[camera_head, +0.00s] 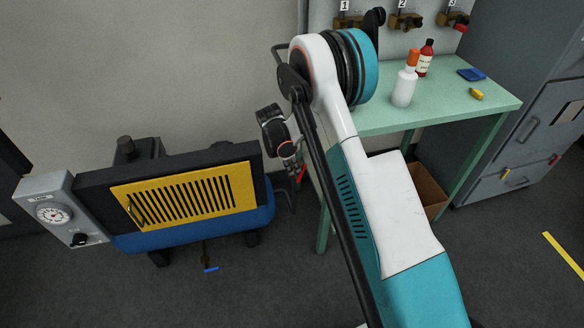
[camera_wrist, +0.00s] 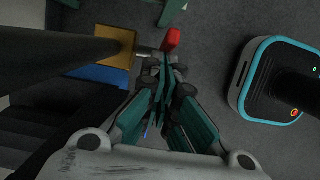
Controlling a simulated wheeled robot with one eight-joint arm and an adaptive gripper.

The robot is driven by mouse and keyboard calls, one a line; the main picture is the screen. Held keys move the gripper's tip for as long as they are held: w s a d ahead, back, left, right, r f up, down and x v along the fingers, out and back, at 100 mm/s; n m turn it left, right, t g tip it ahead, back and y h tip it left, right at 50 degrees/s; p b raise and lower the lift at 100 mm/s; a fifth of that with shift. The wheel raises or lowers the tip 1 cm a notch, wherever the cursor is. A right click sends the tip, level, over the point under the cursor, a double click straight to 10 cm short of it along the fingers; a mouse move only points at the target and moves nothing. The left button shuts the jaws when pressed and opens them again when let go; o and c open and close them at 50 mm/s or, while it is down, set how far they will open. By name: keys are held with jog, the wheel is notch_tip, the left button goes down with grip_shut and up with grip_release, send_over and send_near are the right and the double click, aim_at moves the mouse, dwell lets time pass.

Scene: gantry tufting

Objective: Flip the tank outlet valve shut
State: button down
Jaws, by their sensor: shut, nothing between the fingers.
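The blue tank (camera_head: 190,232) lies under a black housing with a yellow slotted panel (camera_head: 185,197). A red handle (camera_head: 302,173) shows near the tank's right end, partly hidden by my arm; in the wrist view it appears as a red block (camera_wrist: 172,40) beside a short grey stem. I take it for the outlet valve, but its fitting is mostly hidden. My gripper (camera_head: 291,158) points down near this handle. In the wrist view my fingers (camera_wrist: 162,68) are shut and empty, just below the red block in the picture; contact cannot be told.
A blue lever (camera_head: 210,269) hangs under the tank. A gauge box (camera_head: 58,213) is at its left. A green table (camera_head: 440,108) with bottles stands right of my arm, a cardboard box (camera_head: 428,190) beneath. Dark floor (camera_head: 100,295) is open in front.

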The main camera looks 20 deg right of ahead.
jog(key=shift+d+r+y, duration=0.15)
jog(key=shift+d+y, duration=0.15)
jog(key=shift+d, duration=0.35)
jog(key=shift+d+y, duration=0.65)
jog(key=shift+y, duration=0.15)
jog(key=shift+d, duration=0.4)
